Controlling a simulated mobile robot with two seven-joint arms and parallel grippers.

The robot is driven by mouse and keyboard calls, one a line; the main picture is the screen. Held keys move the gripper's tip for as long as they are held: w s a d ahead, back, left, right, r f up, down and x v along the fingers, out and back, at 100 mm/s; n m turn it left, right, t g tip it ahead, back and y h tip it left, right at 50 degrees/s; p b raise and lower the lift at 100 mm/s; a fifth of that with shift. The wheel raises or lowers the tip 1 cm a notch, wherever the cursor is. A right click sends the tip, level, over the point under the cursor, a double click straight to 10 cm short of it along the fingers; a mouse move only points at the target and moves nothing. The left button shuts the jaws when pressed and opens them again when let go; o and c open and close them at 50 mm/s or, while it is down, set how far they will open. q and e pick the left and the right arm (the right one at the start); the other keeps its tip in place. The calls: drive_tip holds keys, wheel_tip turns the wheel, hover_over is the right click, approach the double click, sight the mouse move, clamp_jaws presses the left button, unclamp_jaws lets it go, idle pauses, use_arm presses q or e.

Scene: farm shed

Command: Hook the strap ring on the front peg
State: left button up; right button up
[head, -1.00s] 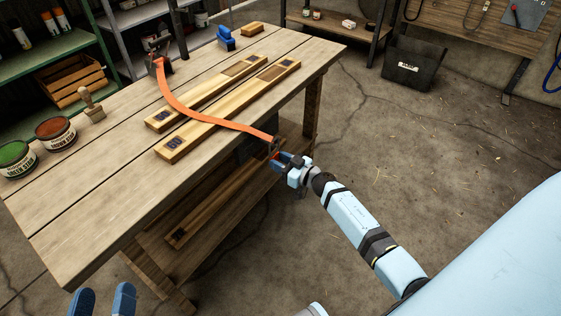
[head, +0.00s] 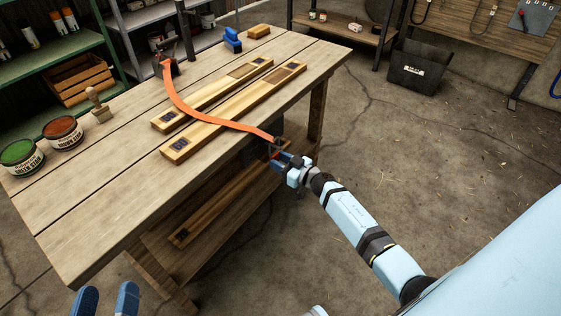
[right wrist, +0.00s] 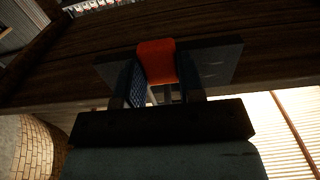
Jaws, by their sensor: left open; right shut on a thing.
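An orange strap (head: 205,119) runs from a dark fitting (head: 166,66) at the back left of the workbench, over two wooden bars, to the front edge. Its near end is at my right gripper (head: 280,157), which is shut on that end at the bench's front edge. In the right wrist view the orange strap (right wrist: 156,62) comes down between the fingers (right wrist: 165,88). The ring is not clear there, and the front peg cannot be made out; dark parts sit around the fingers. My left gripper (head: 107,300) is open and empty at the bottom left, apart from the bench.
The workbench (head: 70,215) carries two wooden bars (head: 235,110), a green tin (head: 20,157), a brown tin (head: 62,132), a wooden-handled brush (head: 98,105) and a blue object (head: 232,40). A dark bin (head: 417,72) stands on the floor behind. The floor at right is clear.

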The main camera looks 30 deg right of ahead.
drive_tip(key=shift+f, duration=0.25)
drive_tip(key=shift+f+b, duration=0.35)
drive_tip(key=shift+f, duration=0.1)
drive_tip(key=o, duration=1.1)
